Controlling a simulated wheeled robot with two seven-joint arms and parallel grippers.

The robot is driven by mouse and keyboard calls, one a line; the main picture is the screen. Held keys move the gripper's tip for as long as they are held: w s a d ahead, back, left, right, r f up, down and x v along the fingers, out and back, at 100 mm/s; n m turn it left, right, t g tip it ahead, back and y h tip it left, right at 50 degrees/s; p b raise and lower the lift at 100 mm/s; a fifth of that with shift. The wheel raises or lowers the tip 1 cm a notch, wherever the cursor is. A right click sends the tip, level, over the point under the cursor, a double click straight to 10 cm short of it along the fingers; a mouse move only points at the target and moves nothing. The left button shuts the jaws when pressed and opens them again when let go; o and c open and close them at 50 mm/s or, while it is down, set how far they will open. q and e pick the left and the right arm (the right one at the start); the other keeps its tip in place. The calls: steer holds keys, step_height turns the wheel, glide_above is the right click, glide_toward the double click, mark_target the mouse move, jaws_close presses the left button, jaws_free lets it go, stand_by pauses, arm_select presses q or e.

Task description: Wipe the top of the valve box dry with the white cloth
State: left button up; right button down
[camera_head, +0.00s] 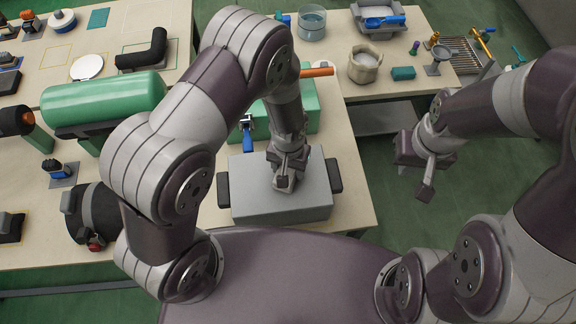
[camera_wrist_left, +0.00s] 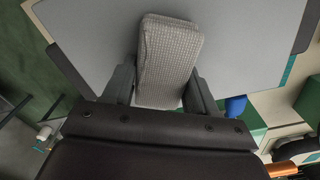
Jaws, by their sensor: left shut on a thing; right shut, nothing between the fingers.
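The grey valve box (camera_head: 300,207) stands near the front edge of the table, with a dark block on its left and right sides. Its flat top also fills the upper part of the left wrist view (camera_wrist_left: 236,50). My left gripper (camera_head: 287,180) is over the middle of the box top. In the left wrist view its fingers (camera_wrist_left: 160,92) are shut on the folded, waffle-textured white cloth (camera_wrist_left: 168,60), which looks pale grey here. I cannot tell whether the cloth touches the top. My right gripper (camera_head: 425,188) is shut and empty, off to the right above the floor.
A green case (camera_head: 305,112) with a blue-handled part stands just behind the box. A large green cylinder (camera_head: 100,105) lies on the table to the left. A second table at the back right holds a sack (camera_head: 364,66) and a grey tray (camera_head: 372,30).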

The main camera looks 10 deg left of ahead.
mark_target(260, 178)
arm_select(q)
steer(key=shift+s+a+p, duration=0.2)
steer(key=shift+s+a, duration=0.1)
steer(key=shift+a, duration=0.65)
steer(key=shift+s+a+p, duration=0.2)
steer(key=shift+s+a, duration=0.05)
steer(key=shift+a, duration=0.65)
steer(key=shift+s+a, duration=0.25)
steer(key=shift+a, duration=0.5)
steer(key=shift+s+a+p, duration=0.15)
steer(key=shift+a+p, duration=0.05)
steer(key=shift+a, duration=0.35)
steer(key=shift+s+a+p, duration=0.15)
steer(key=shift+a, duration=0.4)
step_height(260, 178, up, 7)
steer(key=p, duration=0.6)
